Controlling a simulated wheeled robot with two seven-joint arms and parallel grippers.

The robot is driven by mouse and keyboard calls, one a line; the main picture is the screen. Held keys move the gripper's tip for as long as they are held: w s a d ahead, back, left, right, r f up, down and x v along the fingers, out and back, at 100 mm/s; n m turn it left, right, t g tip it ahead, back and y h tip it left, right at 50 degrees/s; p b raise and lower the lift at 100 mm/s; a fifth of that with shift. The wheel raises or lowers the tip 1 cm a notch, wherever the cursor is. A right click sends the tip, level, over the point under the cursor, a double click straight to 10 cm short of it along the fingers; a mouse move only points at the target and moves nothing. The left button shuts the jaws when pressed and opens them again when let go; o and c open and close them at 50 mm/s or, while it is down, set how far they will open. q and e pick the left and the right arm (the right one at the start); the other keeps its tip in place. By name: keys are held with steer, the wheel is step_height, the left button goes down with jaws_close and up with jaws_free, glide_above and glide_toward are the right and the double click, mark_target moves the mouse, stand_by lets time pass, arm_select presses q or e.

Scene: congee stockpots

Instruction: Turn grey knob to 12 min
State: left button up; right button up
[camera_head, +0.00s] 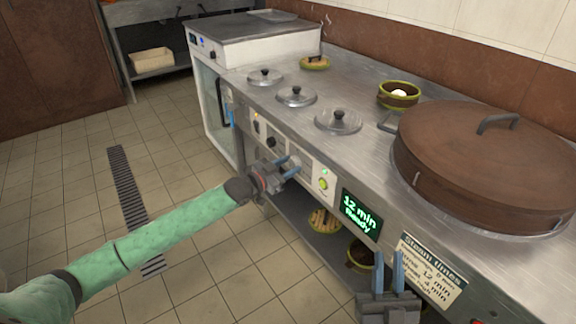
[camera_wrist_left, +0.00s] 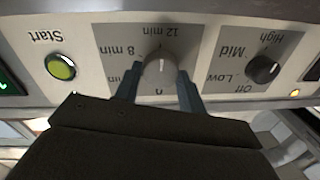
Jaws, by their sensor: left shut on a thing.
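The grey knob (camera_wrist_left: 158,68) sits on a grey dial plate with labels that include 8 min and 12 min, upside down in the left wrist view. Its light pointer mark faces the 12 min label. My left gripper (camera_wrist_left: 158,88) is shut on the knob, one blue finger on each side. In the head view my left gripper (camera_head: 287,166) reaches the front panel and mostly hides the knob. The green display (camera_head: 361,214) reads "12 min Ready". My right gripper (camera_head: 388,262) is at the lower right, its blue fingers apart with nothing between them.
A green Start button (camera_wrist_left: 61,66) and a black Off/Low/Mid/High knob (camera_wrist_left: 263,69) flank the grey knob. A large brown-lidded pot (camera_head: 485,165), several small steel lids and a steamer basket (camera_head: 399,94) stand on the counter. A steam times sign (camera_head: 431,272) is on the front.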

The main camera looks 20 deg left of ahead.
arm_select(q)
steer(key=shift+f, duration=0.15)
arm_select(e)
steer(key=shift+w+f, duration=0.15)
steer(key=shift+f, duration=0.15)
arm_select(q)
steer(key=o, duration=1)
steer(key=shift+s+a, duration=0.2)
steer(key=shift+p+v, duration=0.4)
steer(key=shift+v, duration=3.2)
arm_select(e)
steer(key=w+a+f+g+h, duration=0.1)
steer(key=w+f+g, duration=0.2)
steer(key=f, duration=0.5)
steer(key=shift+a, duration=0.15)
steer(key=shift+r, duration=0.1)
